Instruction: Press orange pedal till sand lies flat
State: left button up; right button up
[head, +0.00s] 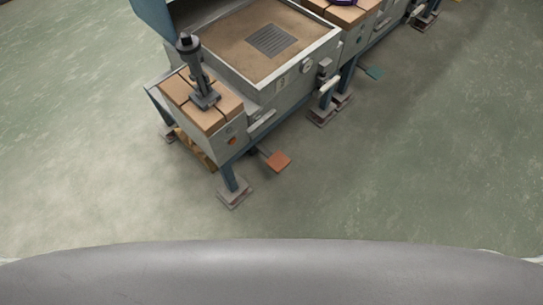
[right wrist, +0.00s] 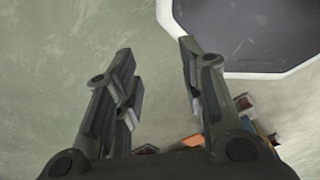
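The orange pedal (head: 278,161) sticks out low over the floor at the near side of the workbench. The sand (head: 262,43) lies in an open tray (head: 296,66) and looks mostly level, with a dark slotted grate (head: 273,41) in its middle. My right gripper (right wrist: 155,55) is open and empty in the right wrist view, above bare floor. An orange patch shows partly behind its finger there; I cannot tell if it is the pedal. My left gripper is in neither view.
A dark upright tool (head: 199,78) stands on the tan-topped block (head: 218,117) at the bench's near end. A teal pedal (head: 373,72) is farther right. Bench legs end in foot plates (head: 235,193). The floor in front is clear. A dark white-rimmed surface (right wrist: 240,35) lies beyond my right gripper.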

jog(key=shift+w, duration=0.1)
grip_shut()
jog(key=shift+a, duration=0.2)
dwell(0.5)
jog(key=shift+s+d, duration=0.1)
jog(key=shift+s, duration=0.1)
